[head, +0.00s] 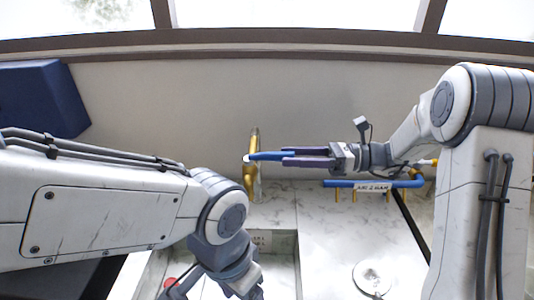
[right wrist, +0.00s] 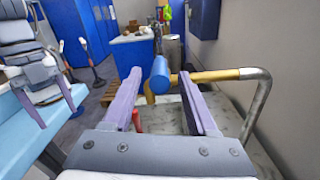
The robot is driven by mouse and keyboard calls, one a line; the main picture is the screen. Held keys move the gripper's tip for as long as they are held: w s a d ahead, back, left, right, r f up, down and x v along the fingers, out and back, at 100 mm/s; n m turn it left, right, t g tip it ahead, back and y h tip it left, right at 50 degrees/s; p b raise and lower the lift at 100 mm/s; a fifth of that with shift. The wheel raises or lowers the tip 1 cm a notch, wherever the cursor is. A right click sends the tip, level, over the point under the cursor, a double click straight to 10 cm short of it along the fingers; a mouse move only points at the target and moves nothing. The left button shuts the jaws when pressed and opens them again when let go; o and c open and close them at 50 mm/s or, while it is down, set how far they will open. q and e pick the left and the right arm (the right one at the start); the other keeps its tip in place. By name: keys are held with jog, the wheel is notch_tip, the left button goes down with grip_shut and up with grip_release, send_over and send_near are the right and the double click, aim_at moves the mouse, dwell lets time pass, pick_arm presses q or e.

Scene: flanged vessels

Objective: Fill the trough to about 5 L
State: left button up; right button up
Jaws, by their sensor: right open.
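A brass tap (head: 252,178) stands by the back wall, with a blue lever (head: 268,156) pointing right. My right gripper (head: 308,156) is open at the lever; in the right wrist view the lever's blue end (right wrist: 159,75) shows between its spread fingers (right wrist: 160,100). Contact with the fingers cannot be told. The trough (head: 286,262) is a pale marbled basin below, partly hidden by my left arm; its water level cannot be read. My left gripper (right wrist: 45,105) hangs at the left of the right wrist view, its purple fingers apart, seemingly empty.
A blue horizontal bar (head: 345,184) with a label (head: 371,188) and yellow prongs is right of the tap. A round metal disc (head: 373,277) lies on the marble counter (head: 335,240). A blue box (head: 42,98) is at the left wall.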

aim_at(267, 156)
jog(key=a+p, duration=0.1)
jog(key=a, duration=0.5)
jog(key=shift+a, duration=0.15)
grip_shut()
dwell(1.3)
